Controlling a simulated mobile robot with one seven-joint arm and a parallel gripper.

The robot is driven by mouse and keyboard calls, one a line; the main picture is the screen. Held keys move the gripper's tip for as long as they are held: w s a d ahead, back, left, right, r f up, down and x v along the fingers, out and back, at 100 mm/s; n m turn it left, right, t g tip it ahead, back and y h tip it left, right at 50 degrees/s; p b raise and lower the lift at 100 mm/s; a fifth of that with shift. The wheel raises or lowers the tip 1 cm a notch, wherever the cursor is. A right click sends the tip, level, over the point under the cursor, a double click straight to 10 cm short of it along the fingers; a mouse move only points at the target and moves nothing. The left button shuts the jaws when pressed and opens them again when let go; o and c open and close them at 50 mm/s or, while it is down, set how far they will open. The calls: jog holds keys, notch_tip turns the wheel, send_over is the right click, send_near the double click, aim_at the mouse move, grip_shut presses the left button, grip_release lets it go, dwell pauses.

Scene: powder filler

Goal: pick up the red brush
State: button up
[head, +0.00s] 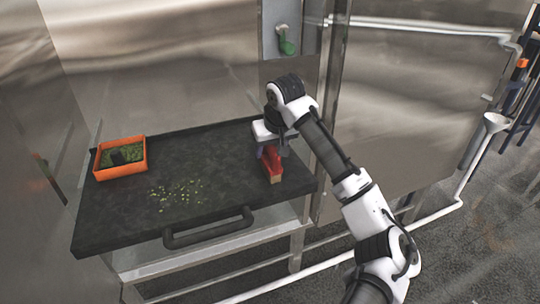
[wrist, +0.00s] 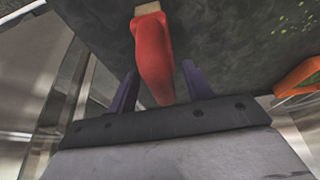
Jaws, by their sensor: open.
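The red brush (head: 272,162) lies on the dark tray at its right side, with a pale tan end toward the front. In the wrist view the brush (wrist: 153,55) reaches down between the two dark purple fingers of my gripper (wrist: 158,90). The fingers stand apart on either side of it, with a gap visible on each side. In the head view my gripper (head: 270,148) is right over the back part of the brush and hides some of it. I cannot tell how far down the fingers reach.
The dark tray (head: 215,165) has a front handle (head: 210,228). Green bits (head: 175,194) lie scattered in its middle. An orange container (head: 120,172) with green material and a dark object stands at its left. A metal wall (head: 190,70) rises behind, and a post (head: 333,90) stands close right.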

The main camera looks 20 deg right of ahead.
jog(key=shift+x, duration=0.85)
jog(key=shift+c, duration=0.4)
jog(key=c, duration=0.8)
jog(key=shift+r, duration=0.2)
notch_tip(320, 180, up, 20)
jog(key=b, duration=0.2)
jog(key=shift+f, duration=0.1)
